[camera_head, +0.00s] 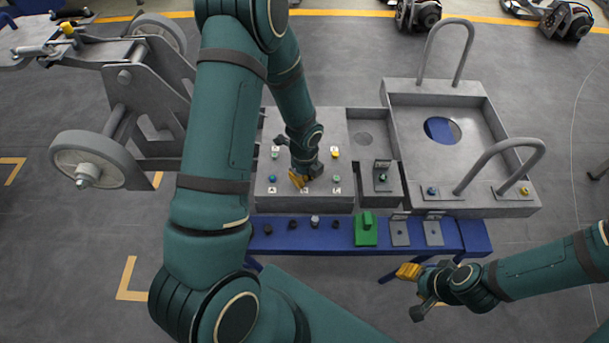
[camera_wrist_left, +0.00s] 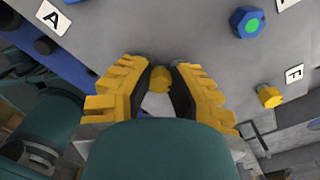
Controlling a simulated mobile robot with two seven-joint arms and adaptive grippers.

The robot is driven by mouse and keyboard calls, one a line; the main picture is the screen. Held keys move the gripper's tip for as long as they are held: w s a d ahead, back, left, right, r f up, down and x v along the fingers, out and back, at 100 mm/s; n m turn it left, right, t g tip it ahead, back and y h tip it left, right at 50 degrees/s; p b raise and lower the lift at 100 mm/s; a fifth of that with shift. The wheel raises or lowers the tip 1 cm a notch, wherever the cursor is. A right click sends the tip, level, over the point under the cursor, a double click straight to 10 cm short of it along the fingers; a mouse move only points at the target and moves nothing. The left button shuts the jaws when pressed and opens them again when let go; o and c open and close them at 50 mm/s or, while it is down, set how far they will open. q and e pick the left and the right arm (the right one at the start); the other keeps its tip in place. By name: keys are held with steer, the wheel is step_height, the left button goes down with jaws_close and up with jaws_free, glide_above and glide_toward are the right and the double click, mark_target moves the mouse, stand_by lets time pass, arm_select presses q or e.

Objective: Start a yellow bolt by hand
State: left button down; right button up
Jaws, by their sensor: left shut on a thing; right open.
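My left gripper (camera_head: 300,179) points down over the grey chassis plate (camera_head: 305,120), near its front edge. In the left wrist view its yellow ribbed fingers (camera_wrist_left: 162,95) are shut on a yellow bolt (camera_wrist_left: 160,78). The bolt's lower end is hidden, so I cannot tell whether it touches a hole. Another yellow bolt (camera_head: 335,152) stands in the plate and also shows beside label F in the wrist view (camera_wrist_left: 270,96). A blue bolt with a green centre (camera_wrist_left: 247,22) stands nearby. My right gripper (camera_head: 410,272) is open and empty at the lower right.
A blue rail (camera_head: 345,235) in front of the plate carries dark pegs, a green block (camera_head: 366,230) and grey plates. A grey tray (camera_head: 512,207) with two tall handles lies right of the plate. A wheeled frame (camera_head: 150,95) stands at left.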

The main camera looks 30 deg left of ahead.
arm_select(q)
steer(key=shift+m, duration=0.5)
steer(key=m+p, duration=0.1)
steer(key=m, duration=0.1)
steer(key=shift+m, duration=0.3)
steer(key=m+p, duration=0.1)
steer(key=m, duration=0.1)
steer(key=shift+m, duration=0.3)
steer(key=c, duration=0.9)
jaws_free()
